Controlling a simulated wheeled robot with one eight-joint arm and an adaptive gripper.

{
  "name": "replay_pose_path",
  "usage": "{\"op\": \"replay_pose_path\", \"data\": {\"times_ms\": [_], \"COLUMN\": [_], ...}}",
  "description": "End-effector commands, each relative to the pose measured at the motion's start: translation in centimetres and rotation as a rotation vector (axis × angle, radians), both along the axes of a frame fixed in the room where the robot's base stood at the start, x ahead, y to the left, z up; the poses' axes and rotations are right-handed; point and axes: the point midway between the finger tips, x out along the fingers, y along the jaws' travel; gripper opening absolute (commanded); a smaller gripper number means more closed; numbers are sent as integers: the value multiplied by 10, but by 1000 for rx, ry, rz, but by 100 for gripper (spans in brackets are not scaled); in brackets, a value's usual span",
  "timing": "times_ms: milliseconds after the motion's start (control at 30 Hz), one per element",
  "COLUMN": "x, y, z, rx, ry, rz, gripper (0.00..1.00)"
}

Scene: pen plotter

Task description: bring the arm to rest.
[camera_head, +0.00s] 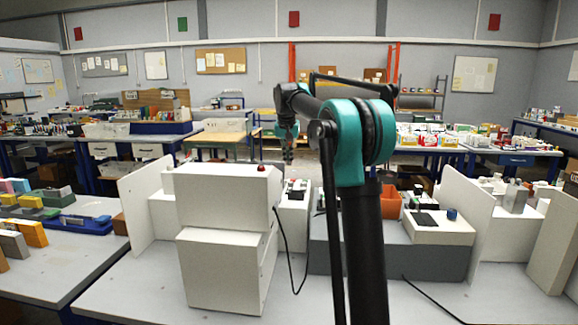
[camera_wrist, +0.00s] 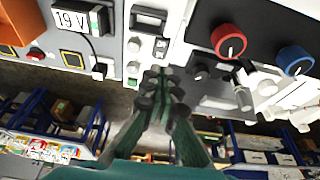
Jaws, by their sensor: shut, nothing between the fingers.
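My gripper (camera_head: 288,156) is raised in front of me, pointing down, left of the teal elbow of my arm in the head view. In the wrist view the two dark fingers of my gripper (camera_wrist: 165,85) are together with nothing between them. They hang apart from the bench equipment, with floor showing behind them. My upright arm hides part of the bench in the head view.
A white housing with a red button (camera_head: 228,200) stands left of my arm. A blue knob (camera_head: 452,214) and an orange bin (camera_head: 391,202) are at right. Cables lie across the bench.

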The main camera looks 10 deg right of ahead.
Motion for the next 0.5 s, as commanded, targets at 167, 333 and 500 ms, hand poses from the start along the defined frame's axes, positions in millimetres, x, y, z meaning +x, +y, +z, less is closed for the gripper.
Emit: {"op": "replay_pose_path", "data": {"times_ms": [167, 333, 500], "x": [-1, -1, -14], "y": [0, 0, -3], "z": [3, 2, -7], "rx": [0, 0, 1], "ry": [0, 0, -2], "rz": [0, 0, 10], "gripper": [0, 0, 0]}}
